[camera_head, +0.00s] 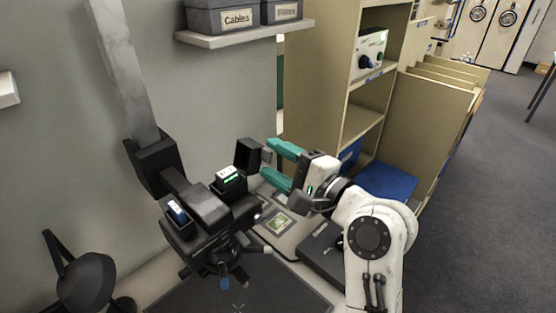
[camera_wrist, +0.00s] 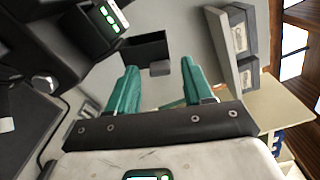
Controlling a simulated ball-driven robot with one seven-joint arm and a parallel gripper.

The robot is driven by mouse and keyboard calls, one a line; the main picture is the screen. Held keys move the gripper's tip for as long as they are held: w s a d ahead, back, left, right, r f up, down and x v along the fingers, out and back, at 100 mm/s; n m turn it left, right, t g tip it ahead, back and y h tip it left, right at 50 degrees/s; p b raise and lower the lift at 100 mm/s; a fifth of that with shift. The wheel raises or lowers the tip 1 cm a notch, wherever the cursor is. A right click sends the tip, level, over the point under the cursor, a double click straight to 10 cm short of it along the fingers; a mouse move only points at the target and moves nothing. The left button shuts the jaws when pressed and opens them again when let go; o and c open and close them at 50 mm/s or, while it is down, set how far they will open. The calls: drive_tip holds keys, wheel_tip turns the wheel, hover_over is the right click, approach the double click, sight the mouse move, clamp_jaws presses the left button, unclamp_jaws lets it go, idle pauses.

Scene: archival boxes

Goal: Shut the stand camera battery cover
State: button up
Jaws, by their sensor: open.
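The stand camera (camera_head: 205,215) is a black body on a column at the wall. Its battery cover (camera_head: 248,155) is a black flap standing up, open, at the body's right side. The battery (camera_head: 228,179) with green lights shows uncovered beside it; it also shows in the wrist view (camera_wrist: 108,18). My gripper (camera_head: 268,160) is open, its teal fingers pointing at the cover. In the wrist view, the cover (camera_wrist: 145,48) and its small grey tab (camera_wrist: 160,69) appear between my open fingertips (camera_wrist: 159,66). Whether they touch I cannot tell.
A shelf with grey boxes (camera_head: 238,18) hangs on the wall above. A beige shelving unit (camera_head: 345,80) stands behind my arm at the right. A flat black device (camera_head: 322,250) and a card (camera_head: 278,223) lie on the surface below. A dark lamp-like object (camera_head: 85,280) is at lower left.

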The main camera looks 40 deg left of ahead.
drive_tip(key=shift+c, duration=0.2)
clamp_jaws()
